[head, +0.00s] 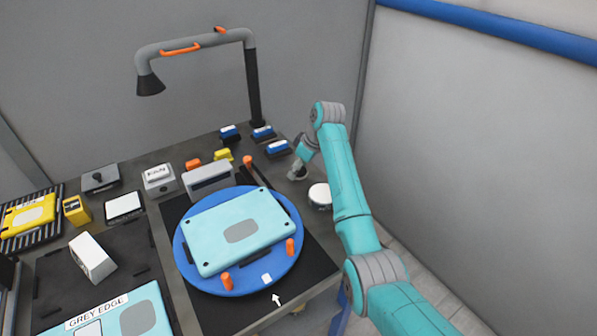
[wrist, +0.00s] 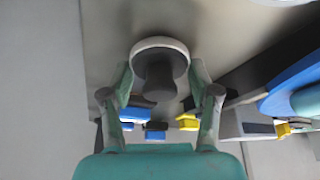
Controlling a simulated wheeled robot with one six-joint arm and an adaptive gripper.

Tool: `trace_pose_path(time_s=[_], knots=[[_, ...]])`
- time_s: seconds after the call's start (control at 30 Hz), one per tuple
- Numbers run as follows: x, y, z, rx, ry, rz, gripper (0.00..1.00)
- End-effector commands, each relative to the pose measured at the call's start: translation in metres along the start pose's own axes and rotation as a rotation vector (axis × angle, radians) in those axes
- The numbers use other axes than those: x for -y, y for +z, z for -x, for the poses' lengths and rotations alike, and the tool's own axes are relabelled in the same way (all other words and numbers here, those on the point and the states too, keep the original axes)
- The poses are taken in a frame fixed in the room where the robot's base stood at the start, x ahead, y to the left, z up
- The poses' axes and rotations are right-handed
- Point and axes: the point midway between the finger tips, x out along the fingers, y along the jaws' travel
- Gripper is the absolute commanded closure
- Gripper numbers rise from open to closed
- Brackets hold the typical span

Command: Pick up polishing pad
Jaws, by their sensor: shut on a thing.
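The polishing pad (wrist: 160,48) shows in the wrist view as a round disc with a pale rim and a dark knob. I cannot tell whether the pad touches the bench.
A white round item (head: 320,195) sits at the bench's right edge, close to my arm. The blue turntable (head: 187,262) carries a light-blue panel (head: 215,227) with orange clamps. Blue-topped blocks (head: 278,148) stand behind my gripper. A grey lamp (head: 200,42) arches above.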

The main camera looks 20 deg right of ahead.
Motion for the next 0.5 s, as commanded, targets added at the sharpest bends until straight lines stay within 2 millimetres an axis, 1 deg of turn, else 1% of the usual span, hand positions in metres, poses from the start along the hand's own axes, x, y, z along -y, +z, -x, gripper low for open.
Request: trace_pose_path(time_s=[0.17,0.27,0.37,0.5], knots=[[0.0,0.0,0.0,0.0,0.0,0.0,0.79],[0.0,-0.002,0.003,0.0,0.0,0.0,0.79],[0.0,-0.006,0.013,-0.001,0.001,0.001,0.79],[-0.001,-0.016,0.037,-0.003,0.003,0.002,0.79]])
